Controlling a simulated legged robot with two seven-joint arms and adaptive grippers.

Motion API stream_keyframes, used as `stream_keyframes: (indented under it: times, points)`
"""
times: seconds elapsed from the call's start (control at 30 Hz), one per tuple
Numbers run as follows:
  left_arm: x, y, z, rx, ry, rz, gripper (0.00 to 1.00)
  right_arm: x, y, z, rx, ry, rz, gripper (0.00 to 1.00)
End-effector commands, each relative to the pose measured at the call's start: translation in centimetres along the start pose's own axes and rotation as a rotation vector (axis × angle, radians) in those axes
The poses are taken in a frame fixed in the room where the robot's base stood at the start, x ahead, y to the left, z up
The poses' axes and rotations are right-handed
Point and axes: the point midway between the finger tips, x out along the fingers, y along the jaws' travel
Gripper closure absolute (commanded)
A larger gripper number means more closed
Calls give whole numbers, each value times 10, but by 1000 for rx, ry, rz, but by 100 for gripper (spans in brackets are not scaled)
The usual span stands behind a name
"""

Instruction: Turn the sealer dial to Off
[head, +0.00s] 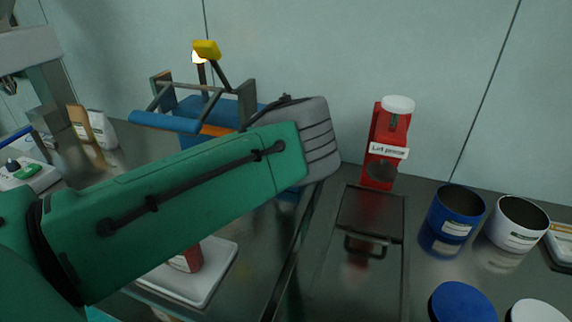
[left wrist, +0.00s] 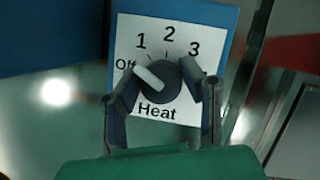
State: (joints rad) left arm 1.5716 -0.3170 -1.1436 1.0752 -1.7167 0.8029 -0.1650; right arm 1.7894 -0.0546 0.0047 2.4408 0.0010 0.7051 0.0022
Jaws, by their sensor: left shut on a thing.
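The sealer dial (left wrist: 165,86) is a dark round knob with a pale pointer bar, in the left wrist view. It sits on a white plate (left wrist: 188,29) marked Off, 1, 2, 3 and Heat. The pale bar points up and left, towards the Off mark. My left gripper (left wrist: 162,97) has one finger on each side of the dial and is shut on it. In the head view my green left arm hides the dial and the gripper. The blue sealer (head: 222,110) shows partly behind that arm. My right gripper is in neither view.
A red device (head: 381,145) with a white cap stands against the wall. A blue tin (head: 455,215) and a white tin (head: 515,225) stand at the right. A white tray (head: 222,268) with a red-and-white item lies below my left arm.

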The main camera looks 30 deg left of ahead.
Motion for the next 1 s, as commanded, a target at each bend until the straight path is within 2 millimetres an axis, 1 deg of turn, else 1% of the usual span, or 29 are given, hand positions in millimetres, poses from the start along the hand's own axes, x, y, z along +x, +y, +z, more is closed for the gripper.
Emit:
stream_keyframes:
  times: [0.03,0.3,0.5,0.7,1.0]
  points:
    - [7,-1,-7,-35,11,19,93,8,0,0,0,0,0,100]
    - [8,0,-7,-234,14,101,93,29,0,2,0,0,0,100]
    - [7,-1,-8,-336,15,141,93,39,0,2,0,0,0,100]
    - [6,-2,-7,-392,16,164,93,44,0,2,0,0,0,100]
    - [6,-2,-7,-413,18,172,93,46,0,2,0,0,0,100]
